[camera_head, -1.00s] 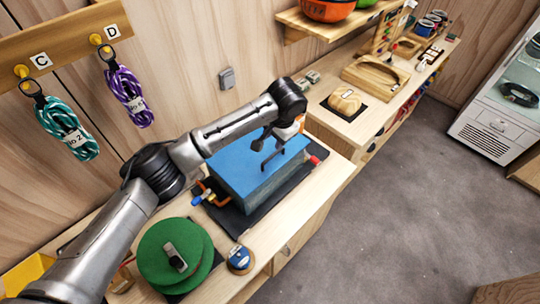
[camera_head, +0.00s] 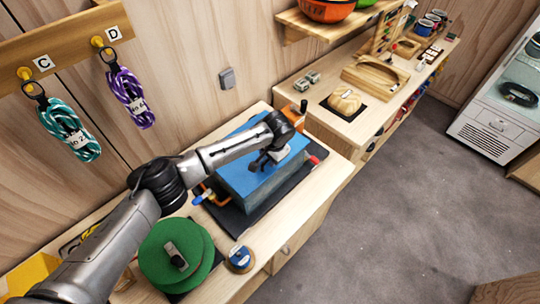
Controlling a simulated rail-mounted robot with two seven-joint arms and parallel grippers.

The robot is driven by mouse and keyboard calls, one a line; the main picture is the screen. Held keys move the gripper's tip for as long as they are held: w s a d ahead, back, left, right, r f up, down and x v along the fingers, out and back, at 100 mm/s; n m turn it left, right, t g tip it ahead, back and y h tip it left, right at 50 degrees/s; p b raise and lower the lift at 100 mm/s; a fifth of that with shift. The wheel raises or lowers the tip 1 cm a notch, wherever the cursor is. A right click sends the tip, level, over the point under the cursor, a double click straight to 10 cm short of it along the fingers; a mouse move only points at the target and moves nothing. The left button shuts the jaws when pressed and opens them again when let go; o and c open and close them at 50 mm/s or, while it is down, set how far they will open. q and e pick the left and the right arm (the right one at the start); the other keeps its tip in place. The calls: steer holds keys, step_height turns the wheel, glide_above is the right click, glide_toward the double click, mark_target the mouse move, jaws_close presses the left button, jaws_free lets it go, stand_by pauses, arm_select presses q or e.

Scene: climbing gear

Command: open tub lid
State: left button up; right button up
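A blue box-shaped tub (camera_head: 262,196) with a flat, brighter blue lid (camera_head: 233,168) sits on a dark mat on the wooden counter. The lid lies flat on top and looks closed. My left gripper (camera_head: 267,163) is low over the right part of the lid, pointing down. Its dark fingers look apart, with nothing seen between them. I cannot tell whether they touch the lid. My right gripper is out of view.
A green round reel (camera_head: 160,252) and a small blue round tin (camera_head: 241,260) stand nearer on the counter. An orange object (camera_head: 298,117) is behind the tub. A beige block (camera_head: 345,101) lies farther right. Coiled ropes hang on the left wall. The floor at right is clear.

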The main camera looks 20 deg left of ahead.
arm_select(q)
steer(key=shift+c, duration=0.2)
jaws_close()
stand_by(0.3)
